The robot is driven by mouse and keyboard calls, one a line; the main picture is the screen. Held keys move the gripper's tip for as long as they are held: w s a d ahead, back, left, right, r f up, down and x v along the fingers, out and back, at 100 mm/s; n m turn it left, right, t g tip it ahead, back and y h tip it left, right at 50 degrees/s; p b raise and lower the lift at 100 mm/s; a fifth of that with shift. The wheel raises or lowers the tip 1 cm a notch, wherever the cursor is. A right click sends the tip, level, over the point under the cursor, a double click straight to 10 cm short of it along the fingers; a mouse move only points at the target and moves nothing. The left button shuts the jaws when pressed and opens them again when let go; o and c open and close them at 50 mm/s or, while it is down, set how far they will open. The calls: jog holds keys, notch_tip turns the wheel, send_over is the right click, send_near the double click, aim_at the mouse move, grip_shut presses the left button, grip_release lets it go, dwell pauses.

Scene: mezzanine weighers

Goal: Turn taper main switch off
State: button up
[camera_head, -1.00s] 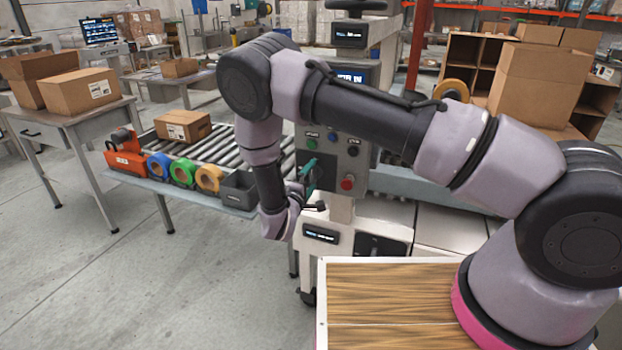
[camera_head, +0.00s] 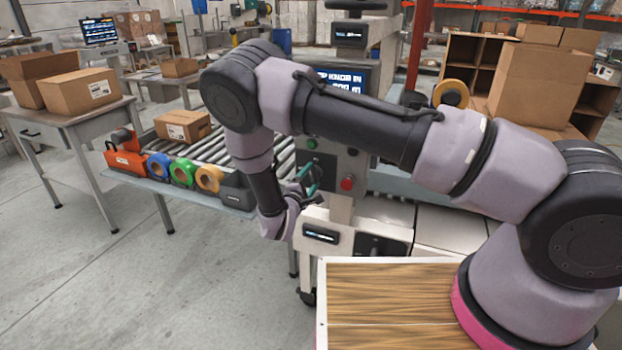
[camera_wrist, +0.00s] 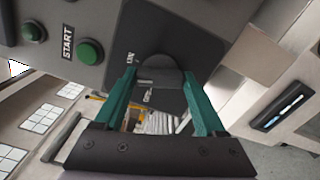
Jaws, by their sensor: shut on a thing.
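The taper's main switch is a dark rotary knob (camera_wrist: 158,72) on a black plate (camera_wrist: 150,35) in the wrist view. The plate carries an "ON" label and a second, partly hidden label that seems to read "OFF". My gripper (camera_wrist: 160,82) has its two teal fingers on either side of the knob, shut on it. In the head view my gripper (camera_head: 308,178) is at the front of the taper's control column (camera_head: 345,165), and the knob is hidden behind it. I cannot tell which label the knob points to.
A green START button (camera_wrist: 90,51) and another green button (camera_wrist: 33,31) sit beside the switch plate. A red button (camera_head: 347,183) is to the right of my gripper. A roller conveyor (camera_head: 215,150) with a carton (camera_head: 183,126) and tape rolls (camera_head: 183,171) lie to the left.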

jog(key=n, duration=1.4)
jog(key=shift+f+n, duration=0.1)
jog(key=shift+n, duration=0.2)
dwell(0.4)
jog(key=o, duration=1.3)
jog(key=v, duration=1.1)
